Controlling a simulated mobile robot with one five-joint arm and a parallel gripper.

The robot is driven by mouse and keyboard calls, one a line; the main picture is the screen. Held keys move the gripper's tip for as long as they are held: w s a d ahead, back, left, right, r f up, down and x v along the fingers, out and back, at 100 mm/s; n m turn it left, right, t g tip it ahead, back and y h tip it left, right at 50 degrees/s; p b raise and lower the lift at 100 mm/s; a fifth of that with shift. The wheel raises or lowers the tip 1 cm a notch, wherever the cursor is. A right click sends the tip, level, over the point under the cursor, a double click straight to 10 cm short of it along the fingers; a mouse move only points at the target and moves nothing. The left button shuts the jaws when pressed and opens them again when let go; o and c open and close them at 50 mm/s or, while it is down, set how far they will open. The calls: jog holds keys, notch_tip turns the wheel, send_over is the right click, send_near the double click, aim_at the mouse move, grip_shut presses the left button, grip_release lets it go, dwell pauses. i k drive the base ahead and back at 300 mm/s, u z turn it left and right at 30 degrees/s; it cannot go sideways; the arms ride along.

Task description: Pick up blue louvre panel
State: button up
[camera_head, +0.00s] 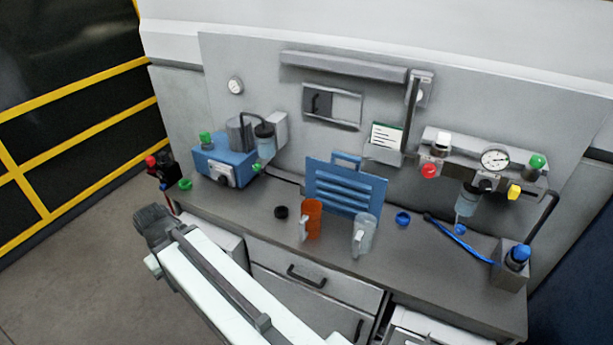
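The blue louvre panel (346,190) stands upright on the grey worktop, close to the back board, with several horizontal slats and a handle-like loop (346,161) at its top. Its lower edge is partly hidden behind an orange cup (313,219) and a clear cup (363,236). My pale arm reaches in from the bottom of the head view toward the lower left, in front of the bench and well apart from the panel.
A blue machine (226,163) stands at the worktop's left. A black ring (281,212) and a blue cap (403,219) lie near the cups. A blue tube (461,241), a grey holder (511,267) and a gauge manifold (482,165) are at the right. Drawers (318,283) are below.

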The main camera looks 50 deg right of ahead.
aim_at(343, 192)
jog(key=z, duration=0.1)
jog(key=i, duration=1.15)
jog(key=z, duration=0.5)
jog(key=k, duration=0.7)
jog(key=z, duration=0.2)
jog(key=i, duration=0.7)
jog(key=u, duration=0.1)
